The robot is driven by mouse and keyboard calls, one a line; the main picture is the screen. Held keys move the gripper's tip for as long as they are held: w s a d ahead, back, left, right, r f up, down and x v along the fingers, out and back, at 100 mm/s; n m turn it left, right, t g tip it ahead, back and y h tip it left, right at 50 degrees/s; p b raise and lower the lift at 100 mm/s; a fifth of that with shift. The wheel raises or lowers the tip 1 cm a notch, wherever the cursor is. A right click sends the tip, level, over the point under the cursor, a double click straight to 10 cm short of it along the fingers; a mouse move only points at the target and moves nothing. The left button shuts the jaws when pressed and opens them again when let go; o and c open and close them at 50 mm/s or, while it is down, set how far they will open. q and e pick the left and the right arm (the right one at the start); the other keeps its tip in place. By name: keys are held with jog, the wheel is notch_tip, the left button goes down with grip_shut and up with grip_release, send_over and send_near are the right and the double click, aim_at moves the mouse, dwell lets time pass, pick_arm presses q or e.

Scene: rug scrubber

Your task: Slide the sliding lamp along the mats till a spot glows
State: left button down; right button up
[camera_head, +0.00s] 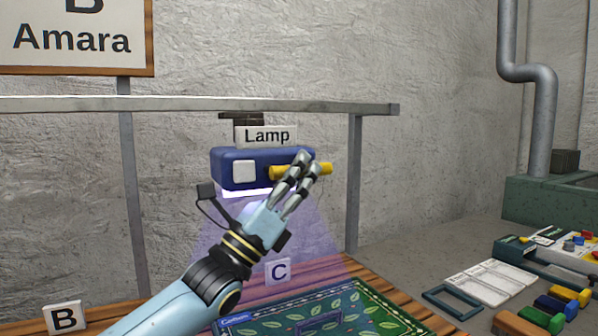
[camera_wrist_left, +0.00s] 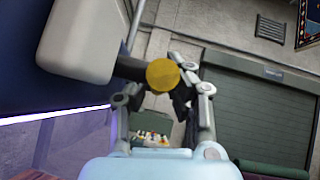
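The sliding lamp (camera_head: 226,169), a dark blue box with a white square plate and a yellow handle (camera_head: 322,169), hangs from a grey rail under a "Lamp" label (camera_head: 267,135). Its violet light falls around the "C" card and onto the green leaf-patterned mat (camera_head: 345,311). My left gripper (camera_head: 303,162) is at the handle, with its fingers around it and apparently shut on it. In the left wrist view the yellow handle end (camera_wrist_left: 162,75) sits between the fingers (camera_wrist_left: 165,95). My arm hides part of the mat area. My right gripper is not in view.
The rail (camera_head: 190,105) runs across on grey posts. A "B" card (camera_head: 65,317) and a "C" card (camera_head: 278,271) stand along the wooden slats.

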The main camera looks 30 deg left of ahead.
pick_arm(q)
jog(key=c, duration=1.6)
grip_release()
jog(key=shift+a, duration=0.15)
jog(key=shift+o, duration=0.2)
jog(key=v, duration=1.2)
